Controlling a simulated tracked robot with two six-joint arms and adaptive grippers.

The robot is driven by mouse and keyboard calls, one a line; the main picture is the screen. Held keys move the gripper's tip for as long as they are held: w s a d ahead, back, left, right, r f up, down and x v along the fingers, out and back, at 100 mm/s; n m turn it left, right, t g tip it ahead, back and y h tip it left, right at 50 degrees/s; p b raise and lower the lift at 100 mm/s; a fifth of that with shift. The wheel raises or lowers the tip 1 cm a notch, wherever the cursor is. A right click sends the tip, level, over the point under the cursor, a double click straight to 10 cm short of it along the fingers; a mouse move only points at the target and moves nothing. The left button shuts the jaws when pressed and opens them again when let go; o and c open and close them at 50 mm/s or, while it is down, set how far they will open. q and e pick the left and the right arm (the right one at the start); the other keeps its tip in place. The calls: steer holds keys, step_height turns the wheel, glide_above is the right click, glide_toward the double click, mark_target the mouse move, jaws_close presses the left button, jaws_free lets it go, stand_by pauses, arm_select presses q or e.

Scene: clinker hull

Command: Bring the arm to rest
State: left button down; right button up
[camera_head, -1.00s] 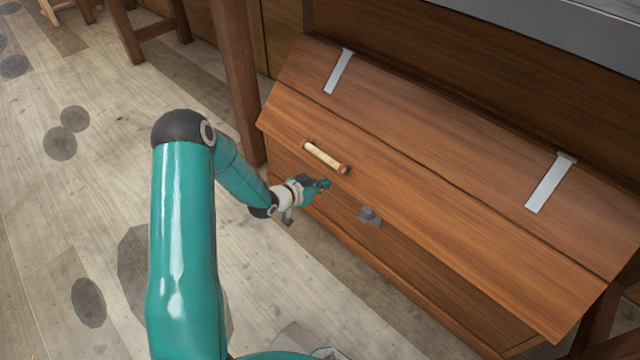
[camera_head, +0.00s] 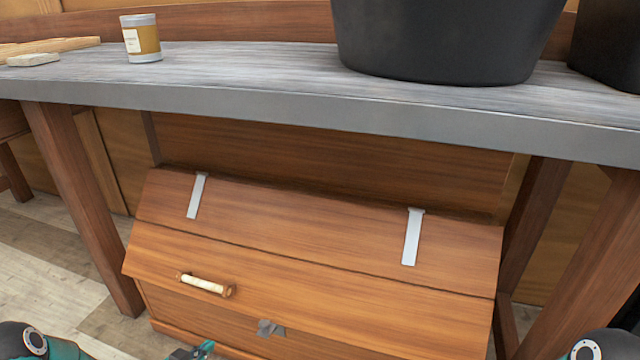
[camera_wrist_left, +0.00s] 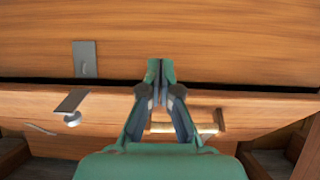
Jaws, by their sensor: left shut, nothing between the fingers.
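My left gripper (camera_head: 200,350) shows at the bottom edge of the head view, just in front of the chest and below its handle. In the left wrist view its two fingertips (camera_wrist_left: 160,72) meet with nothing between them. The wooden chest (camera_head: 300,255) stands under the workbench, with a sloping lid, two pale metal straps and a pale bar handle (camera_head: 205,285). The handle (camera_wrist_left: 183,127) also shows behind the fingers in the wrist view, and the gripper does not hold it. My right gripper is out of view.
The grey workbench (camera_head: 250,98) overhangs the chest. It carries a labelled jar (camera_head: 141,38) and a large black tub (camera_head: 440,35). A wooden leg (camera_head: 82,205) stands left of the chest. A grey latch (camera_head: 269,328) is on the chest front. Plank floor (camera_head: 45,262) is open at left.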

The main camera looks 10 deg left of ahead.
arm_select(q)
steer(key=w+d+r+m+h+p, duration=0.15)
steer(key=d+r, duration=0.25)
steer(key=d, duration=0.5)
steer(key=s+d+g+h+p, duration=0.1)
steer(key=s+d+g+p, duration=0.4)
steer(key=d, duration=0.5)
steer(key=s+d+f+n+g, duration=0.1)
steer(key=s+f+n+g, duration=0.1)
steer(key=s, duration=0.5)
steer(key=s+d+f+n+g+y, duration=0.1)
steer(key=s+n+g, duration=0.15)
steer(key=s, duration=0.45)
steer(key=s+d+f+n+g, duration=0.2)
steer(key=s+g, duration=0.1)
steer(key=s, duration=0.3)
step_height(320, 180, up, 39)
steer(key=p, duration=3.7)
steer(key=shift+a+f+t+p, duration=0.2)
steer(key=shift+t+p, duration=0.15)
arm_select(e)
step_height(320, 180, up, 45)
arm_select(q)
steer(key=shift+w, duration=0.1)
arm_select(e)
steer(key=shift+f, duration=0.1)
arm_select(q)
steer(key=shift+m, duration=0.3)
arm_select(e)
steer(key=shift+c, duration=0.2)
